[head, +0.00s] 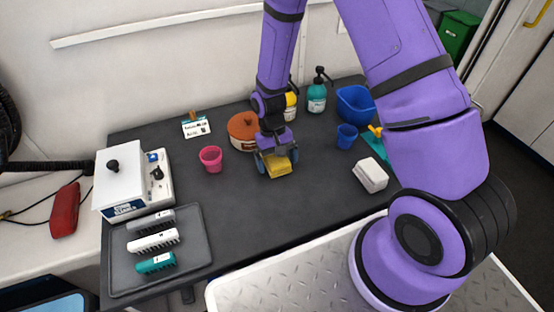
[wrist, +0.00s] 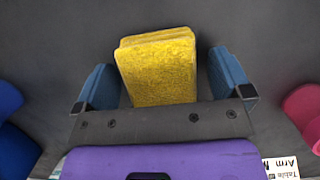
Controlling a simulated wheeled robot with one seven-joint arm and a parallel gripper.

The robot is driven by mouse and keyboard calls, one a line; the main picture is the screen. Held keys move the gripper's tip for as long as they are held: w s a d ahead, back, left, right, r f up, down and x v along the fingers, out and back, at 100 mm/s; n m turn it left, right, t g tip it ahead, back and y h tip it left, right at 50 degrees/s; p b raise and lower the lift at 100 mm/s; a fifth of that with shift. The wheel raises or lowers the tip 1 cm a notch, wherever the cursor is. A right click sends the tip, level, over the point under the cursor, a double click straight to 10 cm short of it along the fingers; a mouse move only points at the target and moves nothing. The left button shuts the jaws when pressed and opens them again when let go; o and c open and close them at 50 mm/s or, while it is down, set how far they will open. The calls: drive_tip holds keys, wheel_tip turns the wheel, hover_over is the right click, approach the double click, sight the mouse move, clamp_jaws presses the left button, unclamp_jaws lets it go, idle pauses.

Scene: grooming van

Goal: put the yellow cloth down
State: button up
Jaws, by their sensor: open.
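The yellow cloth (head: 279,167) is a folded, thick pad on the dark table top, near the middle of the head view. In the wrist view the cloth (wrist: 158,66) lies between the two blue fingers, with a gap on each side. My gripper (head: 277,160) points down over the cloth from the back. Its fingers (wrist: 166,78) are spread open and do not touch the cloth in the wrist view. Part of the cloth is hidden behind the gripper body.
A pink cup (head: 211,160) stands to the left and an orange-lidded pot (head: 243,128) behind. A blue cup (head: 347,137), blue bowl (head: 356,103) and white block (head: 371,175) are to the right. A grey tray (head: 193,260) holds several combs. Table in front of the cloth is clear.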

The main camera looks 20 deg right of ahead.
wheel_tip(320, 180, up, 24)
drive_tip(key=w+d+t, duration=0.1)
drive_tip(key=d+t, duration=0.1)
drive_tip(key=d, duration=0.1)
drive_tip(key=s+d+r+t, duration=0.3)
drive_tip(key=s+r, duration=0.6)
drive_tip(key=s+d+r+t, duration=0.3)
drive_tip(key=s+r+t, duration=0.1)
drive_tip(key=s+r, duration=0.5)
drive_tip(key=shift+s+r, duration=0.2)
drive_tip(key=shift+s, duration=0.55)
drive_tip(key=shift+o, duration=0.3)
drive_tip(key=shift+s, duration=0.35)
